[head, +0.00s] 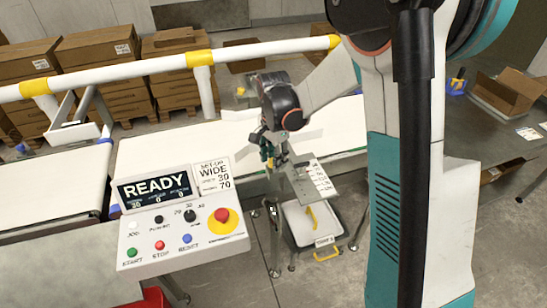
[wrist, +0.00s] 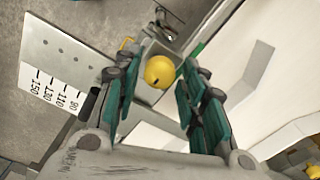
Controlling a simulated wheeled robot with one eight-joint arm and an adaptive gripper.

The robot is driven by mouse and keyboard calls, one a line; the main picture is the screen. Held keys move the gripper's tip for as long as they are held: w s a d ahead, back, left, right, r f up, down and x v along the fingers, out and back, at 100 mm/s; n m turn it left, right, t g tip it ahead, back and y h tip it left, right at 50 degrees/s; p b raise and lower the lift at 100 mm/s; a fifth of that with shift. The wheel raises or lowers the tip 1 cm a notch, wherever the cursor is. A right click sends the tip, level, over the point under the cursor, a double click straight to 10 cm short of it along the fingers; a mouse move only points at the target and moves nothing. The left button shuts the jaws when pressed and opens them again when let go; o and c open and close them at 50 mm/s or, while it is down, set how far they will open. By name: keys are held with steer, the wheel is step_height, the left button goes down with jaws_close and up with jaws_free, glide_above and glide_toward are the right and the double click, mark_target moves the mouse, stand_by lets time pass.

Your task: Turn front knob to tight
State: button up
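A round yellow knob (wrist: 159,72) with a small dark mark shows in the wrist view, at the belt's edge. I cannot read from it whether it is tight or loose. My gripper (wrist: 156,88) has its two teal-padded fingers apart, one on each side of the knob, with a gap visible at both sides. In the head view my gripper (head: 268,152) is low over the near edge of the belt, and the knob is hidden there. A metal plate (wrist: 72,58) with a scale of printed numbers lies left of the fingers, and it also shows in the head view (head: 302,188).
A control panel (head: 172,238) with a READY display and a red stop button stands left of my gripper. A setup card (head: 213,176) reads WIDE, 30, 70. The white belt (head: 165,145) runs behind. A grey bin (head: 297,222) with yellow handles sits below the plate.

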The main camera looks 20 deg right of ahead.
stand_by(0.3)
step_height(320, 180, up, 12)
stand_by(0.5)
stand_by(0.3)
steer(key=s+r+n+t, duration=0.2)
steer(key=s+n, duration=0.4)
steer(key=s, duration=0.5)
steer(key=s+r+n+t, duration=0.2)
steer(key=s+n+t, duration=0.3)
steer(key=s, duration=0.7)
steer(key=shift+r+n, duration=0.35)
steer(key=shift+n, duration=0.95)
steer(key=shift+s, duration=0.1)
